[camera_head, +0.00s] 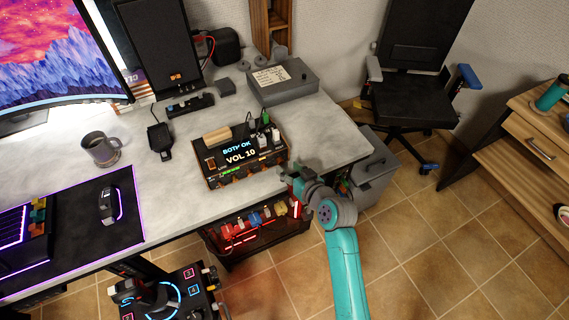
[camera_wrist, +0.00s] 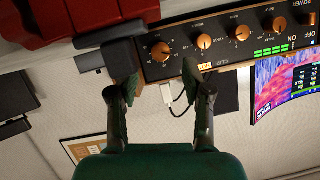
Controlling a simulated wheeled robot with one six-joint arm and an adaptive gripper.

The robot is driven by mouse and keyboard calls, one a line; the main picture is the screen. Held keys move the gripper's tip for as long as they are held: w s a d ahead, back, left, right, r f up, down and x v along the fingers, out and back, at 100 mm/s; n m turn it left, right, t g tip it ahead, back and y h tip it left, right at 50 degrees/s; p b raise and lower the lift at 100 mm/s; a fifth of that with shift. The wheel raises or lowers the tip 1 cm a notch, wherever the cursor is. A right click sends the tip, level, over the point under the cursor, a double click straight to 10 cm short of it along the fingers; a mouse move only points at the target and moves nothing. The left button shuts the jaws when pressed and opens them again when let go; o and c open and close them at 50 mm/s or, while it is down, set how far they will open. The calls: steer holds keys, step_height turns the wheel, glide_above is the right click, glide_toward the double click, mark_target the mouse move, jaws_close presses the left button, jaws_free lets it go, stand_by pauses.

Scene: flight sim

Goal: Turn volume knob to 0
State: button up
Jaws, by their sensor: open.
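A dark control box (camera_head: 223,180) with a wooden handle stands near the desk's front edge; its display (camera_head: 240,150) reads "VOL 10". In the wrist view its front panel (camera_wrist: 222,52) appears upside down with a row of orange knobs. The knob labels are too small to read surely, so I cannot tell which is volume. My gripper (camera_head: 287,171) is by the box's right end. In the wrist view my gripper (camera_wrist: 158,72) is open and empty. The leftmost knob (camera_wrist: 161,51) lies ahead, between the two finger lines, and looks apart from both fingers.
The desk (camera_head: 325,130) has a grey box (camera_head: 285,88) behind and a mug (camera_head: 99,148) at left. A red-lit shelf (camera_head: 255,235) sits below the desk edge. In the wrist view, a red object (camera_wrist: 40,20) and a dark block (camera_wrist: 95,45) lie left of the panel.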

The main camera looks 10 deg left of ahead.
mark_target(281, 163)
steer(key=shift+x, duration=1.85)
steer(key=shift+s, duration=0.1)
jaws_close()
